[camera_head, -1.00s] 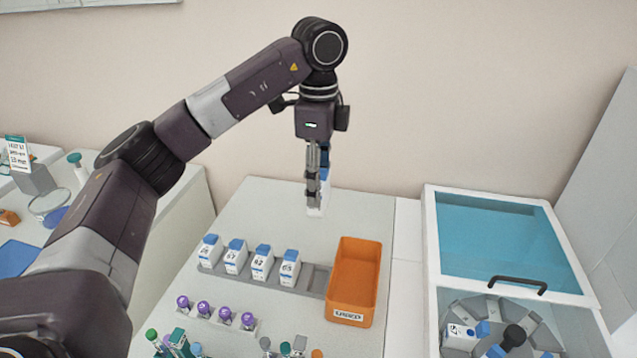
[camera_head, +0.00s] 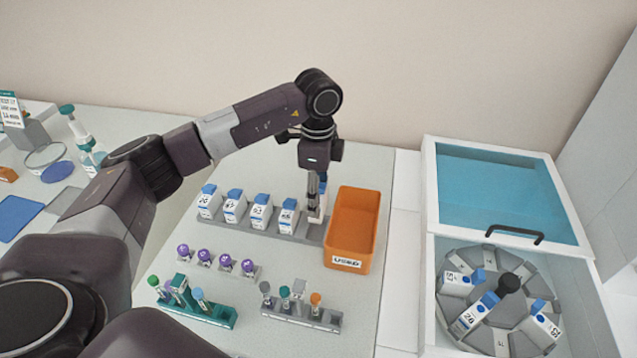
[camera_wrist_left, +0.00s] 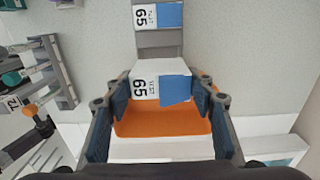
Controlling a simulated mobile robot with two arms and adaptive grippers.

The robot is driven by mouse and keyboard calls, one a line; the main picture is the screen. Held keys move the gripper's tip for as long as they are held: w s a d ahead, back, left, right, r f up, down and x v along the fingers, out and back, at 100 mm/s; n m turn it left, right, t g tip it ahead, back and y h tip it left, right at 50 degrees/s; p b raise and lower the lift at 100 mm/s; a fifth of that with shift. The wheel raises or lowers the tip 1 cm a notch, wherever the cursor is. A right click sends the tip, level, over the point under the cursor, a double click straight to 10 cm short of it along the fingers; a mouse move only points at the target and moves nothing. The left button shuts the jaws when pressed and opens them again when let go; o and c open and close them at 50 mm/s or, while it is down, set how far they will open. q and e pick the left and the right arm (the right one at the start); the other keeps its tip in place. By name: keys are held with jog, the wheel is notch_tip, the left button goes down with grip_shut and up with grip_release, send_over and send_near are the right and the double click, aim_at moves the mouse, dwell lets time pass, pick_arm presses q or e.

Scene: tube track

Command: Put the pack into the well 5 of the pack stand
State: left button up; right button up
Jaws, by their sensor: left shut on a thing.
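The grey pack stand (camera_head: 313,233) holds a row of several white packs with blue caps. The rightmost standing pack (camera_head: 289,214) is labelled 65 and also shows at the top of the left wrist view (camera_wrist_left: 146,17). My left gripper (camera_head: 318,198) is shut on another white pack (camera_head: 317,213), whose label also reads 65 in the left wrist view (camera_wrist_left: 146,86). The held pack is at the stand's right end, beside the orange bin. I cannot tell whether its bottom is in the well or just above. My right gripper is not in view.
The orange bin (camera_head: 347,262) marked USED stands close to the right of the held pack. Purple-capped tubes (camera_head: 225,262) and tube racks (camera_head: 300,314) are in front. A centrifuge-like box with a rotor (camera_head: 500,300) and blue window is at right.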

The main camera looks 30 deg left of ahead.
pick_arm(q)
jog(key=shift+f+b, duration=1.5)
jog(key=shift+f, duration=0.85)
jog(key=shift+f, duration=0.2)
jog(key=shift+f+b, duration=0.3)
jog(key=shift+f, duration=0.05)
jog(key=shift+f, duration=0.3)
jog(key=shift+f+b, duration=0.35)
jog(key=shift+b, duration=0.1)
jog(key=shift+f, duration=0.15)
dwell(0.5)
